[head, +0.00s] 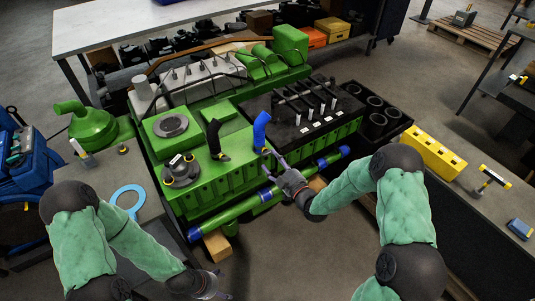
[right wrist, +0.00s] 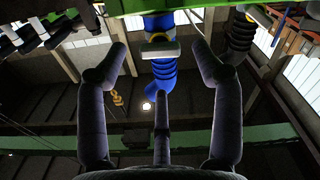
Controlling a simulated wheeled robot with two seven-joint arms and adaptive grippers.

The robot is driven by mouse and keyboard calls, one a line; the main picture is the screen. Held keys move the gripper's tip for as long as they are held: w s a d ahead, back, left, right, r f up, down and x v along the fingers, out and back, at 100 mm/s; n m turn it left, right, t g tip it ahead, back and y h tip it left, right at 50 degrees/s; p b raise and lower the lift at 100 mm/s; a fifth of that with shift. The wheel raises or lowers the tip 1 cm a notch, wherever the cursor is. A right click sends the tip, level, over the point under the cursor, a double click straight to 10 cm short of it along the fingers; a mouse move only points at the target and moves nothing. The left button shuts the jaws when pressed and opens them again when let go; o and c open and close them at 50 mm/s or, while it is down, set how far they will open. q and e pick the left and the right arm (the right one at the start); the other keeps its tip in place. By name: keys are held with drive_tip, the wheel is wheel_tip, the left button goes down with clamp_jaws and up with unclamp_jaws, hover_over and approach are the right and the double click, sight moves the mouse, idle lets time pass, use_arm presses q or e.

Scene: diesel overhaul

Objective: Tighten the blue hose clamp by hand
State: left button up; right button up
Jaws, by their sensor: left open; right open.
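The blue hose (head: 261,130) stands upright on the green engine, bent at its top. Its clamp (head: 265,151) is at the lower end of the hose; in the right wrist view the clamp (right wrist: 160,50) is a pale band with a yellow part. My right gripper (head: 270,166) is open and empty, just in front of the clamp. In the right wrist view its fingers (right wrist: 160,60) lie on either side of the hose and clamp, apart from both. My left gripper (head: 208,287) is open at the bottom edge, far from the hose.
A black hose (head: 214,138) stands left of the blue one. A green pipe with blue ends (head: 240,206) runs along the engine's front, below my right gripper. A light blue ring (head: 127,198) lies on the left bench. A yellow block (head: 433,153) sits on the right bench.

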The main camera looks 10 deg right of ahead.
sight(269, 154)
drive_tip(key=n, duration=0.3)
drive_tip(key=n+b, duration=0.3)
drive_tip(key=n, duration=0.1)
drive_tip(key=shift+f+b, duration=0.2)
drive_tip(key=shift+b, duration=0.15)
drive_tip(key=shift+n+b, duration=0.35)
drive_tip(key=shift+n, duration=0.25)
drive_tip(key=n, duration=0.3)
drive_tip(key=shift+r, duration=0.25)
drive_tip(key=shift+w+a+n, duration=0.1)
drive_tip(key=shift+w+n, duration=0.05)
drive_tip(key=shift+n, duration=0.55)
drive_tip(key=shift+x, duration=2.3)
drive_tip(key=shift+c, duration=0.3)
clamp_jaws()
